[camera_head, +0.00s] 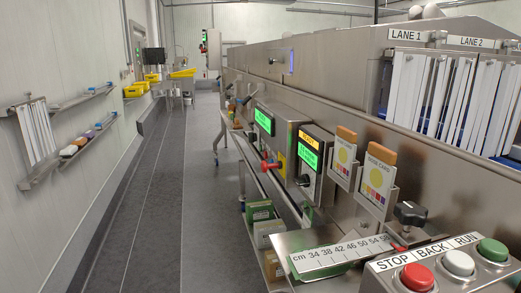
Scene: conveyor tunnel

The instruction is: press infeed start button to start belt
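A grey button box (450,275) stands at the lower right, labelled STOP, BACK and RUN. It carries a red button (418,277), a white button (459,263) and a green button (493,250), in that order from left to right. No label reading infeed start is legible. The steel conveyor tunnel (330,75) runs along the right, with white strip curtains (440,95) under the LANE 1 and LANE 2 signs. The belt is mostly hidden behind the strips. My gripper is not in view.
A ruler plate (340,255), a black knob (410,213), card holders (378,187) and green-lit panels (308,158) line the tunnel's side. A red knob (270,166) sticks out farther along. The grey floor aisle (165,200) is clear. Wall shelves (75,150) stand left.

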